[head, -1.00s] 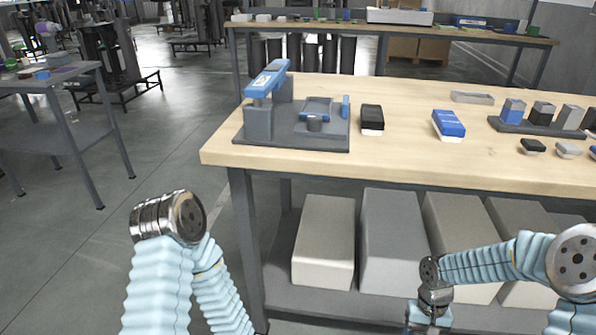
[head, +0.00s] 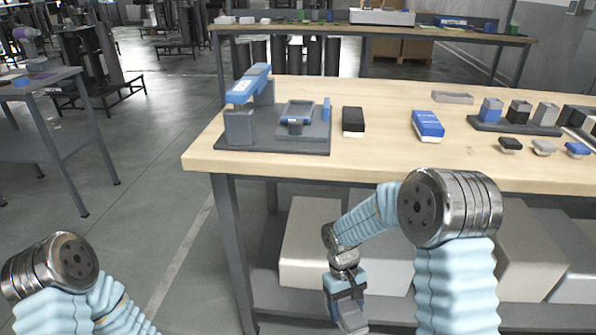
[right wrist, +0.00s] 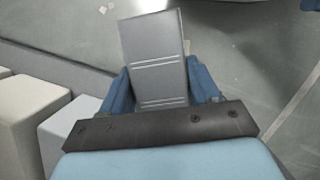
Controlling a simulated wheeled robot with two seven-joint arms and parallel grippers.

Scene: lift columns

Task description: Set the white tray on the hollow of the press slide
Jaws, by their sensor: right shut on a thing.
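My right gripper (head: 347,300) hangs low in front of the bench, below the top's front edge. The press (head: 240,126) stands at the bench's left end, with a blue-topped arm. Its slide (head: 297,110) lies on the same grey base, to the right of the post; its hollow is too small to make out clearly. My left gripper is out of view.
On the bench (head: 385,163) are a black box (head: 353,120), a blue box (head: 428,125), a shallow grey tray (head: 453,97) and a rack (head: 515,125) of blocks. Large pale bins (head: 312,235) fill the lower shelf.

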